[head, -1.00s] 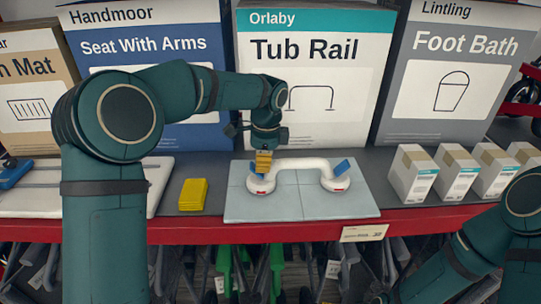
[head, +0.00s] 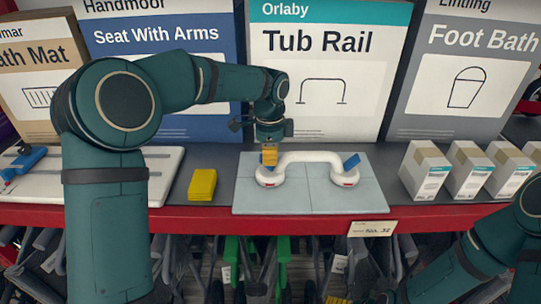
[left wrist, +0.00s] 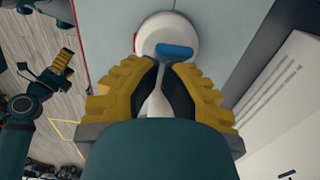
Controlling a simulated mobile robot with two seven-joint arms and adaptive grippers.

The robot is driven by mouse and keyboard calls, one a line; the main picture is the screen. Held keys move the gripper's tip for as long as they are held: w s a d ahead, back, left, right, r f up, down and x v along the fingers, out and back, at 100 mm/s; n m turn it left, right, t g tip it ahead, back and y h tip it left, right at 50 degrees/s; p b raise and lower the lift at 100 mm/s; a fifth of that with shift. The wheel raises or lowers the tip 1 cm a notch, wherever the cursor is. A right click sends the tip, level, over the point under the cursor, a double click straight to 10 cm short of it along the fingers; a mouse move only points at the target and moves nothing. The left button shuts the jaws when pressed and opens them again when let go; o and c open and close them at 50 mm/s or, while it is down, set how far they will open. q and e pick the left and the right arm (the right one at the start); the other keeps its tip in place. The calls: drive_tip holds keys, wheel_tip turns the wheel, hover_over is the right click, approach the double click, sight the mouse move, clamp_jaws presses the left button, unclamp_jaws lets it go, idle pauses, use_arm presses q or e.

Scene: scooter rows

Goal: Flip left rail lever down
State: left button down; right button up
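The white tub rail (head: 308,158) stands on a grey tiled board (head: 245,200), with a round cup at each end. My left gripper (head: 270,155) points down at the left cup (head: 268,178), its yellow fingers hiding most of that cup's blue lever. In the left wrist view this lever (left wrist: 175,50) lies across the white cup (left wrist: 168,30), just beyond the fingertips. The fingertips are close together with a narrow gap; contact is unclear. The right lever (head: 351,161) is tilted up. My right gripper (left wrist: 64,62) shows at the left of the wrist view, its fingers too small to judge.
A yellow block (head: 202,185) lies left of the board. A white bath board (head: 165,190) is further left, and several small cartons (head: 425,172) stand right. Large boxes, including the Tub Rail box (head: 325,75), close off the back. The red shelf edge (head: 250,222) runs along the front.

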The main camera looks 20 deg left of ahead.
sight(270, 172)
use_arm(q)
drive_tip(key=shift+s+a+f+h, duration=0.1)
drive_tip(key=shift+a+h, duration=0.25)
drive_tip(key=shift+h, duration=0.25)
use_arm(e)
drive_tip(key=shift+f, duration=0.15)
use_arm(q)
drive_tip(key=shift+a+h+b, duration=0.15)
drive_tip(key=shift+h+b, duration=0.15)
drive_tip(key=shift+s+a+f+t+h+b, duration=0.15)
drive_tip(key=shift+a+f+t+h+b, duration=0.3)
drive_tip(key=shift+h, duration=0.45)
drive_tip(key=h+b, duration=0.2)
drive_tip(key=a+f+t+h+b, duration=0.1)
drive_tip(key=h+b, duration=0.1)
drive_tip(key=b, duration=0.1)
drive_tip(key=shift+s+a+t, duration=0.2)
drive_tip(key=shift+t, duration=0.05)
drive_tip(key=shift+d+r, duration=0.1)
drive_tip(key=shift+r, duration=0.1)
use_arm(e)
wheel_tip(270, 172, down, 6)
drive_tip(key=s, duration=0.2)
drive_tip(key=shift+a+g, duration=0.15)
drive_tip(key=shift+g, duration=0.15)
use_arm(q)
drive_tip(key=shift+d, duration=0.15)
drive_tip(key=shift+w+d, duration=0.2)
drive_tip(key=shift+d, duration=0.4)
